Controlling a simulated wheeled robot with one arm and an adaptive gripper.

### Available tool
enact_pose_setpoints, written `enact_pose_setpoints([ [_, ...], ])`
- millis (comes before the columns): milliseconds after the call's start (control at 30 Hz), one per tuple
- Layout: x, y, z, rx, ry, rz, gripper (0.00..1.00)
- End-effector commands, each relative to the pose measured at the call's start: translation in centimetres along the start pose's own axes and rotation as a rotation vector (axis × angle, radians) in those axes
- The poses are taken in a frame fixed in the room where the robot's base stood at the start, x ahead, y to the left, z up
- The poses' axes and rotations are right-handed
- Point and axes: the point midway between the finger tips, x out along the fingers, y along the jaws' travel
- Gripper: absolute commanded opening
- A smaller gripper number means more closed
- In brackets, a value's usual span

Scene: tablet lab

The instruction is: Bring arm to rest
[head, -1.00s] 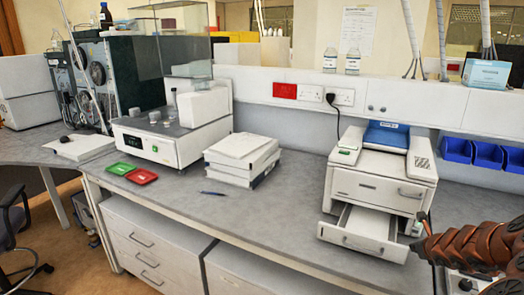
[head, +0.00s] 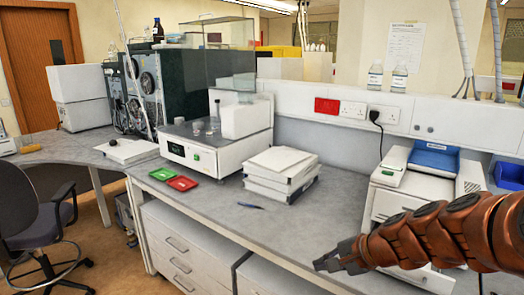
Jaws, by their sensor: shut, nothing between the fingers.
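My arm reaches in from the right edge in the head view, with reddish-brown segments. My gripper (head: 330,264) is at its left end, low in the picture, in front of the bench's front edge. It is shut and holds nothing. Behind the arm stands a white machine with a blue top panel (head: 433,158). The arm hides much of the machine's front, including where its drawer is.
On the bench (head: 225,215) stand a stack of white boxes (head: 282,172), a pen (head: 250,206), a red tray (head: 182,183), a green tray (head: 162,173) and a balance (head: 190,150). A chair (head: 35,220) is on the left. Bench surface around the pen is clear.

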Motion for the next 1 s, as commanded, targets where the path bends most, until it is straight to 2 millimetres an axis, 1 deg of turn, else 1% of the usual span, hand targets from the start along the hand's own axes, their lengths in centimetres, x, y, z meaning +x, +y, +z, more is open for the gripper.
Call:
enact_pose_setpoints([
  [33, -0.2, 1.2, 2.7, -0.097, -0.03, 0.055, 0.0],
  [67, -0.3, 2.1, 4.1, -0.152, -0.051, 0.092, 0.0],
  [100, -0.6, 3.5, 5.7, -0.222, -0.077, 0.142, 0.0],
  [167, -1.2, 5.5, 8.0, -0.326, -0.112, 0.215, 0.0],
  [200, -1.7, 7.2, 9.2, -0.39, -0.136, 0.27, 0.0],
  [267, -2.7, 9.7, 10.9, -0.483, -0.17, 0.35, 0.0],
  [300, -3.5, 11.4, 11.8, -0.541, -0.191, 0.405, 0.0],
  [367, -4.8, 13.9, 12.7, -0.624, -0.218, 0.489, 0.0],
  [400, -5.8, 15.5, 13.3, -0.676, -0.236, 0.544, 0.0],
  [467, -7.4, 17.8, 13.7, -0.742, -0.257, 0.623, 0.0],
  [500, -8.4, 19.2, 13.9, -0.778, -0.273, 0.675, 0.0],
  [533, -9.2, 20.1, 14.0, -0.803, -0.282, 0.708, 0.0],
  [600, -10.7, 22.0, 14.0, -0.848, -0.297, 0.777, 0.0],
  [700, -12.4, 23.7, 13.9, -0.888, -0.315, 0.849, 0.0],
  [833, -13.3, 24.6, 13.7, -0.909, -0.321, 0.886, 0.0],
  [1000, -13.4, 24.6, 13.7, -0.911, -0.323, 0.89, 0.0],
])
